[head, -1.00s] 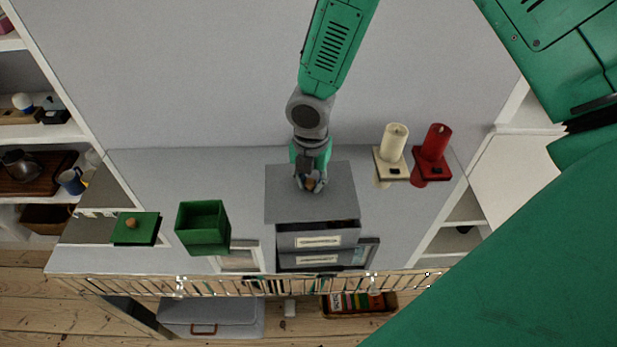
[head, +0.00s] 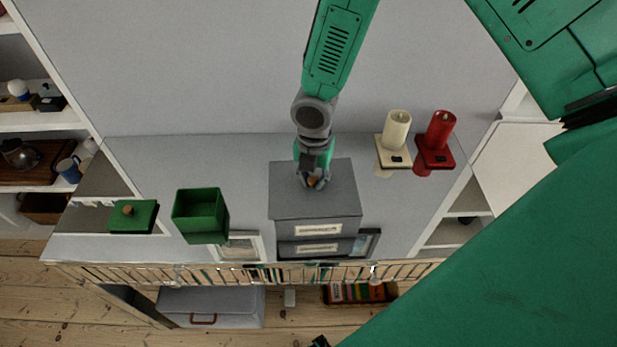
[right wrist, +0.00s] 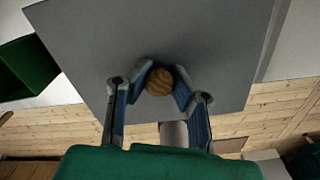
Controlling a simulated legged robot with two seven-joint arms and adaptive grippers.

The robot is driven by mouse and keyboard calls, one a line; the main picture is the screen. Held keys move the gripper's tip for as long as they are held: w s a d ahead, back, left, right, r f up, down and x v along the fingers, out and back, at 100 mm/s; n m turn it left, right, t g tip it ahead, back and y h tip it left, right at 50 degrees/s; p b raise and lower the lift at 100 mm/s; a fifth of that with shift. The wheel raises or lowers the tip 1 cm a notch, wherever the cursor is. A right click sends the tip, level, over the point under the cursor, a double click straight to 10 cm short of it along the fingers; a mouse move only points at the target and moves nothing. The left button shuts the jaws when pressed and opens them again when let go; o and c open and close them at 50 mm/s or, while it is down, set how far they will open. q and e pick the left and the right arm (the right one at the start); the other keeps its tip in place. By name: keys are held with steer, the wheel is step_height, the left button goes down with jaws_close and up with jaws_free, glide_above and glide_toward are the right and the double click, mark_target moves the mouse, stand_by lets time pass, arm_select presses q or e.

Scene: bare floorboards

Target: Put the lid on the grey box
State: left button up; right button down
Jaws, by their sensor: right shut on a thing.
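The grey box (head: 343,231) stands on a grey surface at the middle, its labelled front showing. Its grey lid (head: 288,192) covers its top, with the lid's front edge lined up along the box front and no dark gap between them. The lid's wooden knob (right wrist: 159,82) sits between the fingers of my right gripper (head: 314,182), which is shut on it. The right wrist view also shows the lid (right wrist: 90,40) spread flat below the fingers. The box itself is mostly hidden under the lid. My left gripper is not in view.
A green open box (head: 201,215) and a green lid with a knob (head: 132,217) are to the left. A cream candle (head: 396,129) and a red candle (head: 438,129) stand on holders at right. A slatted rail (head: 220,273) runs along the front.

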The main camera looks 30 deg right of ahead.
steer(key=shift+d+f, duration=0.25)
steer(key=shift+d, duration=1)
steer(key=shift+a+r, duration=0.15)
steer(key=shift+a, duration=0.65)
steer(key=shift+d, duration=0.25)
steer(key=shift+s+d+f, duration=0.1)
steer(key=shift+d+f, duration=0.1)
steer(key=shift+d, duration=0.5)
steer(key=shift+a+r+p, duration=0.15)
steer(key=shift+a+p, duration=0.05)
steer(key=shift+a, duration=0.45)
steer(key=shift+a+r+p, duration=0.15)
steer(key=shift+a+p, duration=0.05)
steer(key=shift+a, duration=0.4)
steer(key=shift+d, duration=0.3)
steer(key=shift+a, duration=0.65)
steer(key=shift+d+f, duration=0.25)
steer(key=shift+d, duration=0.5)
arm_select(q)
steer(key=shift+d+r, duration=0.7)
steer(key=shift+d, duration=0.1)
